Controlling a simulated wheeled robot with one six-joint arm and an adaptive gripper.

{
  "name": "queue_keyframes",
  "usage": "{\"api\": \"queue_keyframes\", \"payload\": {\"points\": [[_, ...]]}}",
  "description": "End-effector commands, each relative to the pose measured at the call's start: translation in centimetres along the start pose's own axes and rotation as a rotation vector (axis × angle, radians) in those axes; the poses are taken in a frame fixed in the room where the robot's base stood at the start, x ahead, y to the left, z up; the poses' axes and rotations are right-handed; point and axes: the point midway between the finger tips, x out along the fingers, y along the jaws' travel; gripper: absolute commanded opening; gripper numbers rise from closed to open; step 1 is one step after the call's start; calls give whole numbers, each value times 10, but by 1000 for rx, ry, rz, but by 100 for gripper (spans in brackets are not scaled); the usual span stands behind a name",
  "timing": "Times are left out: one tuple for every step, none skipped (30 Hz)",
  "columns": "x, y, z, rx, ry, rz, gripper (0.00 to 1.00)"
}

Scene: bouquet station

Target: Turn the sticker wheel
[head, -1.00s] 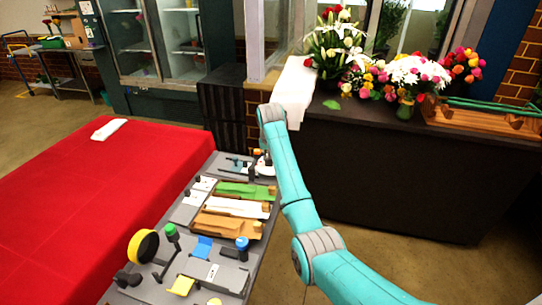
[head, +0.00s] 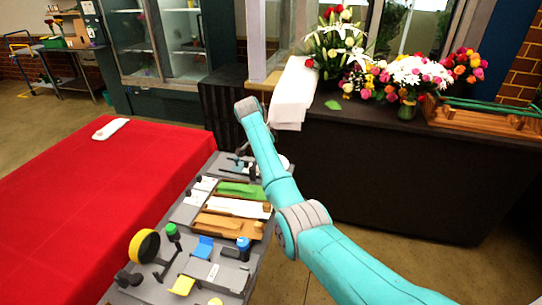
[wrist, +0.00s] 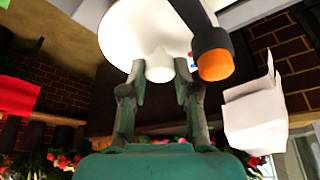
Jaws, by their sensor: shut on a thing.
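The sticker wheel (wrist: 135,35) is a white disc with a short white knob (wrist: 160,68) at its centre, filling the top of the wrist view. My gripper (wrist: 158,88) has its two fingers on either side of that knob and is shut on it. A black arm with an orange tip (wrist: 214,64) hangs in front of the wheel's right side. In the head view a white sliver of the wheel (head: 284,162) shows at the far end of the grey bench, mostly hidden by my teal arm.
The grey bench (head: 205,270) holds green, white and orange trays (head: 225,223), a yellow ring (head: 143,245) and several small fixtures. A red-covered table (head: 90,200) lies to the left. A dark counter (head: 390,180) with bouquets (head: 410,75) stands to the right.

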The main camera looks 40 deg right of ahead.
Motion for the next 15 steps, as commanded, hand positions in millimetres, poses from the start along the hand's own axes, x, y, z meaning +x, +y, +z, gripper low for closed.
{"api": "queue_keyframes", "payload": {"points": [[0,-1,0,24,-1,11,0],[0,-1,0,40,-1,18,0],[0,-1,1,59,-2,26,0],[0,-1,0,71,-1,30,0],[0,-1,0,84,-2,35,0],[0,-1,0,97,-2,42,0],[0,-1,1,107,-2,45,0],[0,-1,1,116,-2,49,0],[0,-1,1,125,-2,53,0],[0,-1,1,132,-2,56,0],[0,-1,1,138,-2,58,0],[0,-1,1,144,-2,60,0],[0,-1,1,147,-2,62,0],[0,-1,0,150,-2,63,0],[0,-1,0,154,-2,64,0]]}}
